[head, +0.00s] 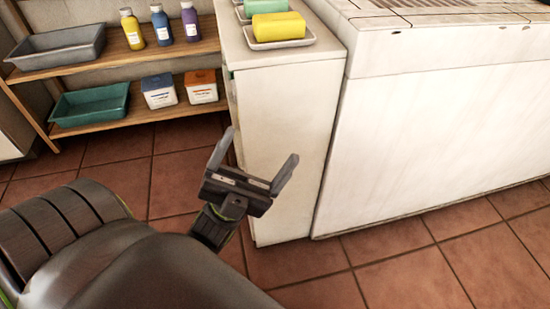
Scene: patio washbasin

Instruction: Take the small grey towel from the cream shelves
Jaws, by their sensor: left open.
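No grey towel shows in the head view. A cream unit (285,130) stands right of centre with its plain side and top in view; its left face is seen too steeply to tell whether it has shelves. My left gripper (259,150) is open and empty, its two fingers spread and pointing up. In the picture it overlaps the lower part of the cream unit; I cannot tell whether they touch. My right gripper is not in view.
A yellow block on a white dish (279,27) sits on the cream unit. A wooden rack (150,108) at left holds a grey tray (57,47), a green tray (90,105), several bottles and two small boxes. A white counter (430,120) stands right. Tiled floor (400,265) is clear in front.

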